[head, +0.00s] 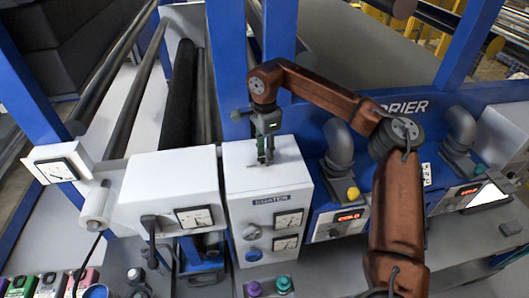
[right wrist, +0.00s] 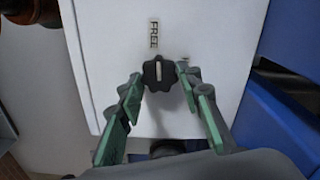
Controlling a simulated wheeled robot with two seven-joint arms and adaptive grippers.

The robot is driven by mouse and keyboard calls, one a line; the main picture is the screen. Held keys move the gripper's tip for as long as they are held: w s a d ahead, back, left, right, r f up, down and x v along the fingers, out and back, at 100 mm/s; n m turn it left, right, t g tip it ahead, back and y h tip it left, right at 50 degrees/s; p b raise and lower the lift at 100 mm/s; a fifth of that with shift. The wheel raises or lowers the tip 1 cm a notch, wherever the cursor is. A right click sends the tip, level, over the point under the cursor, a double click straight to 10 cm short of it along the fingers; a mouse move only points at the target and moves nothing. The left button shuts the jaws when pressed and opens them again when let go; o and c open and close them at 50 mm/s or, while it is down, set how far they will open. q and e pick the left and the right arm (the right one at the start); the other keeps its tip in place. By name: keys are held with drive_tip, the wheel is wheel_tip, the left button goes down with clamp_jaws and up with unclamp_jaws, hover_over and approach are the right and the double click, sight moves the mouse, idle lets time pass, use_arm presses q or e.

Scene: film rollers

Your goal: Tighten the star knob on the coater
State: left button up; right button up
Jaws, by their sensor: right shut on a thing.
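The coater (head: 240,185) is a white cabinet with gauges and a nameplate, standing in front of a blue post in the head view. The black star knob (right wrist: 158,73) sits on its white top, with a white pointer line that lies upright in the right wrist view, toward the "FREE" label (right wrist: 153,34). My right gripper (head: 265,158) reaches down onto the coater's top. In the right wrist view its green-padded fingers (right wrist: 160,82) have their tips on either side of the knob, shut on it. The knob is not clear in the head view. My left gripper is not in view.
A white unit with a gauge (head: 175,190) stands left of the coater. Right of it is a blue dryer panel with grey elbow pipes (head: 338,145) and a yellow knob (head: 353,193). Black rollers (head: 180,95) lie behind on the left. Purple and teal buttons (head: 284,284) are in front.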

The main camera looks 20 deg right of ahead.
drive_tip(key=shift+s, duration=0.1)
drive_tip(key=c, duration=0.3)
drive_tip(key=shift+c, duration=0.3)
drive_tip(key=shift+m, duration=0.4)
drive_tip(key=m, duration=0.3)
drive_tip(key=shift+r+m, duration=0.1)
drive_tip(key=shift+m, duration=0.3)
drive_tip(key=m, duration=0.3)
drive_tip(key=shift+m+b, duration=0.3)
drive_tip(key=shift+b, duration=0.05)
drive_tip(key=m, duration=0.5)
drive_tip(key=shift+r+b, duration=0.1)
drive_tip(key=shift+b, duration=0.2)
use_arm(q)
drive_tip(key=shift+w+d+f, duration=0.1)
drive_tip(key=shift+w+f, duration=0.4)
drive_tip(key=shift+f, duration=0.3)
use_arm(e)
drive_tip(key=m, duration=0.4)
drive_tip(key=shift+a+m, duration=0.15)
drive_tip(key=shift+m, duration=0.15)
drive_tip(key=shift+r, duration=0.1)
